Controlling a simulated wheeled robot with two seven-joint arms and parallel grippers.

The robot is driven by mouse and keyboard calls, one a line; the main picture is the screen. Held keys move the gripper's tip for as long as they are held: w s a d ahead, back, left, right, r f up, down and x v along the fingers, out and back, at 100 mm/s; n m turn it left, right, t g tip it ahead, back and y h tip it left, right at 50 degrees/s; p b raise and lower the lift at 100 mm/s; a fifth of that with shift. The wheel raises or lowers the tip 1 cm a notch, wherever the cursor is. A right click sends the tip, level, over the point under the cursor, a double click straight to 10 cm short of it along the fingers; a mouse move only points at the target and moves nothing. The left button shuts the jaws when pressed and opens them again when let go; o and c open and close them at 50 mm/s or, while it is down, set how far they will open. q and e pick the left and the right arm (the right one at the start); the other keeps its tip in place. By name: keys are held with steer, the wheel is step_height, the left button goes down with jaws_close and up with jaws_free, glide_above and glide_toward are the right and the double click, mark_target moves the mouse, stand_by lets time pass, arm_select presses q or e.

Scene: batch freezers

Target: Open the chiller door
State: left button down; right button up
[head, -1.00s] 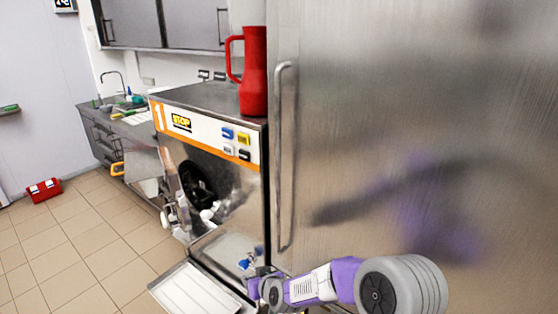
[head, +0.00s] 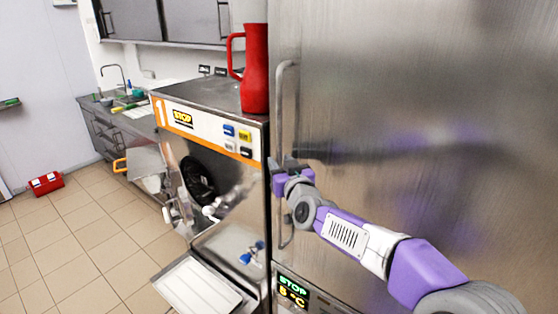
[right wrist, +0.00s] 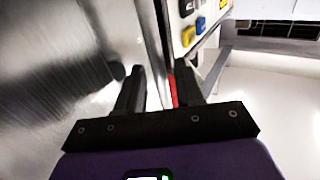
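The chiller door (head: 420,90) is a large brushed-steel panel filling the right of the head view, and it looks shut. Its long vertical bar handle (head: 279,115) runs down the door's left edge. My right gripper (head: 280,164) is at the lower half of this handle, with its fingertips at the bar. In the right wrist view the two dark fingers (right wrist: 158,88) stand apart, with a steel upright edge showing between them. I cannot tell if they touch the handle. My left gripper is in neither view.
A batch freezer (head: 215,130) with an open white tray (head: 200,288) stands directly left of the chiller. A red jug (head: 256,75) sits on top of it. A red box (head: 46,184) lies on the tiled floor, which is otherwise clear at left.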

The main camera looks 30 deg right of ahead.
steer(key=shift+w+d, duration=0.15)
steer(key=shift+w, duration=0.65)
jaws_close()
